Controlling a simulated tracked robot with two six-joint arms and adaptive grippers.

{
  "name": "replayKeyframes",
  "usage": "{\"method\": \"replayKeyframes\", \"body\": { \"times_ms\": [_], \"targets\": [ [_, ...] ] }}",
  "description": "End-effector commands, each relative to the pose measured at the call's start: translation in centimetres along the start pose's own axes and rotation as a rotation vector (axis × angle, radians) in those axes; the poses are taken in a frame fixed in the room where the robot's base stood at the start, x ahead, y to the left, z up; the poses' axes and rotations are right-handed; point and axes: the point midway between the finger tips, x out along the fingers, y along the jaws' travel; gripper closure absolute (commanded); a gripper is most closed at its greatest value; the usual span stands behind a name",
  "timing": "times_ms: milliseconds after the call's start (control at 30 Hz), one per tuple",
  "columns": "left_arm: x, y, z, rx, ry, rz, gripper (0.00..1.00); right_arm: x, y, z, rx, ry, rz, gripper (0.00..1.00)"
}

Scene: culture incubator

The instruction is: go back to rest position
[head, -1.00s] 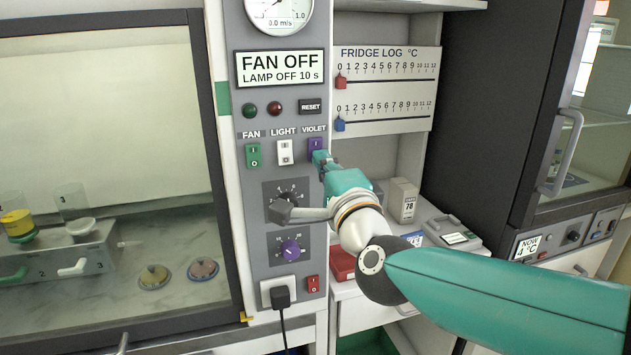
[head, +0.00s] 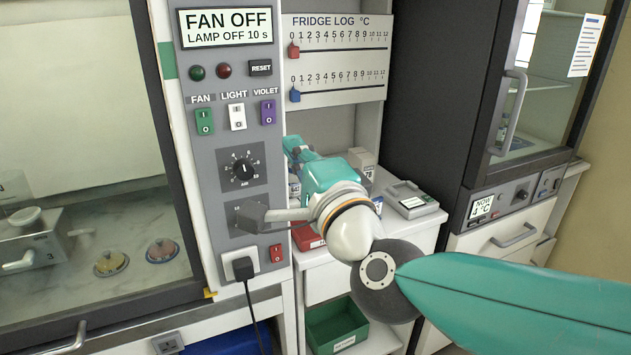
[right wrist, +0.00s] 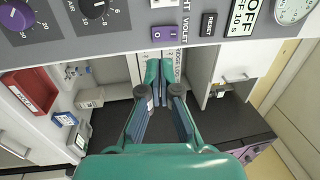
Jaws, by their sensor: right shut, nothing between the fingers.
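My right gripper (head: 298,150) is shut and empty in the head view, in front of the shelf just right of the grey control panel (head: 240,155). It is below and to the right of the violet switch (head: 268,112) and apart from it. In the right wrist view the fingers of my right gripper (right wrist: 160,75) are together, with the panel and the violet switch (right wrist: 170,33) beyond their tips. My left gripper is not in view.
A glass-fronted cabinet (head: 75,95) stands left and a dark fridge (head: 435,80) right. A label device (head: 411,200) and a red tray (head: 306,237) are on the counter near my arm. A green bin (head: 337,325) sits below. A black plug cable (head: 252,310) hangs from the panel.

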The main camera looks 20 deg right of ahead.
Motion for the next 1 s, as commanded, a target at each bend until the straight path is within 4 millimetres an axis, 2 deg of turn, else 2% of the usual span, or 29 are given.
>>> {"method": "replayKeyframes", "body": {
  "times_ms": [33, 100, 300, 433, 533, 567, 667, 767, 800, 867, 900, 1000],
  "targets": [
    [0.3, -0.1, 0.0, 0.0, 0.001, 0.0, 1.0, -1.3, 0.0, 0.0, 0.001, -0.001, -0.003, 1.0],
    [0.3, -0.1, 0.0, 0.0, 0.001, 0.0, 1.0, -2.6, -0.1, 0.0, 0.001, -0.001, -0.003, 1.0],
    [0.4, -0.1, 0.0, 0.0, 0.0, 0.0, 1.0, -5.1, -0.1, -0.1, 0.0, 0.001, -0.001, 1.0],
    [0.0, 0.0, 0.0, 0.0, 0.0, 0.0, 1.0, -5.2, 0.2, -1.1, -0.005, 0.028, 0.017, 1.0],
    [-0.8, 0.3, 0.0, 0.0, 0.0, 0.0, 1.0, -3.8, 2.6, -2.5, -0.03, 0.066, 0.084, 1.0],
    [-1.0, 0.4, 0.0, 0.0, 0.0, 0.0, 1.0, -3.1, 3.8, -2.9, -0.04, 0.079, 0.113, 1.0],
    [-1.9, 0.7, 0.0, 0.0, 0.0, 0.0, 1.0, -1.3, 9.2, -4.5, -0.082, 0.119, 0.242, 1.0],
    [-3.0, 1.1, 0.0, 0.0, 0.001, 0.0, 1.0, -0.4, 16.4, -6.3, -0.142, 0.139, 0.401, 1.0],
    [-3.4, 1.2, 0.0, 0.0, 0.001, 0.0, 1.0, -0.5, 19.5, -6.9, -0.167, 0.137, 0.468, 1.0],
    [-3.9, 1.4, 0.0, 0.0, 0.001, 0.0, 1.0, -1.1, 24.1, -7.6, -0.209, 0.122, 0.572, 1.0],
    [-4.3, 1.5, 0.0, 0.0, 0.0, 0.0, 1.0, -1.8, 27.0, -8.1, -0.235, 0.106, 0.64, 1.0],
    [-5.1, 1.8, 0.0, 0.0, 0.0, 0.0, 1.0, -4.5, 34.2, -8.8, -0.3, 0.039, 0.812, 1.0]
  ]
}}
